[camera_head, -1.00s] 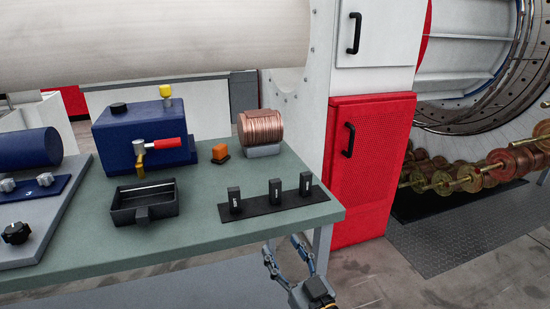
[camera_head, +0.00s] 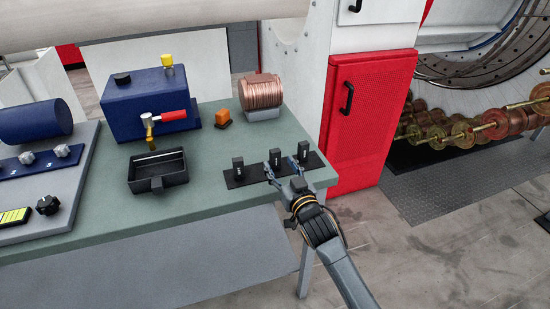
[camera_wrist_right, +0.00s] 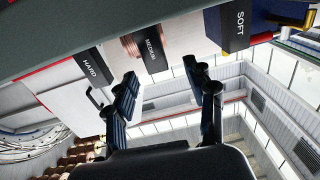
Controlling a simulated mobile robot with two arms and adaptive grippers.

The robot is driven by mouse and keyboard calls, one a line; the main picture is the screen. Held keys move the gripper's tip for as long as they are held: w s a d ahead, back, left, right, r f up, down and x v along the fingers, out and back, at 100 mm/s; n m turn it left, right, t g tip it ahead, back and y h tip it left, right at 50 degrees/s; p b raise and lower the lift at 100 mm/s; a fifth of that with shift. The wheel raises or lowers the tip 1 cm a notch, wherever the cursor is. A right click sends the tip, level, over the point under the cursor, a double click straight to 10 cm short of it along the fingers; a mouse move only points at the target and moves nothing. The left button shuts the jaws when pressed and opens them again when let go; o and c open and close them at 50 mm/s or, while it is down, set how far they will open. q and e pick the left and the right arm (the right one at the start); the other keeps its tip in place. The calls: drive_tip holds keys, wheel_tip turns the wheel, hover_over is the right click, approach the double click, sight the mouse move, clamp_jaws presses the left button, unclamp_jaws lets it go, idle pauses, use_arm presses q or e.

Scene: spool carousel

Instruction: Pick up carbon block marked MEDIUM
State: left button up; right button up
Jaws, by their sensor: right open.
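Three black carbon blocks stand upright in a row on a black strip (camera_head: 231,181) at the table's front right. In the right wrist view, which is upside down, their labels read HARD (camera_wrist_right: 88,68), MEDIUM (camera_wrist_right: 154,52) and SOFT (camera_wrist_right: 238,28). The MEDIUM block is the middle one, also seen in the head view (camera_head: 275,156). My right gripper (camera_head: 279,165) is open at the table's front edge, its fingers pointing at the MEDIUM block. In the wrist view the block shows ahead, between the fingertips (camera_wrist_right: 161,68); contact cannot be told. My left gripper is out of view.
The SOFT block (camera_head: 238,166) and HARD block (camera_head: 308,149) stand close on either side. Behind are a copper spool (camera_head: 262,92), an orange piece (camera_head: 222,118) and a blue tank (camera_head: 125,105). A black tray (camera_head: 157,172) lies left on the green table (camera_head: 110,212).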

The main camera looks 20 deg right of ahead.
sight(276, 157)
drive_tip(key=shift+w+f+p, duration=0.15)
drive_tip(key=shift+w+p, duration=0.1)
drive_tip(key=shift+w, duration=1.25)
drive_tip(key=shift+w+f+p, duration=0.1)
drive_tip(key=shift+w+p, duration=0.15)
drive_tip(key=shift+w, duration=1.25)
clamp_jaws()
drive_tip(key=shift+r, duration=0.1)
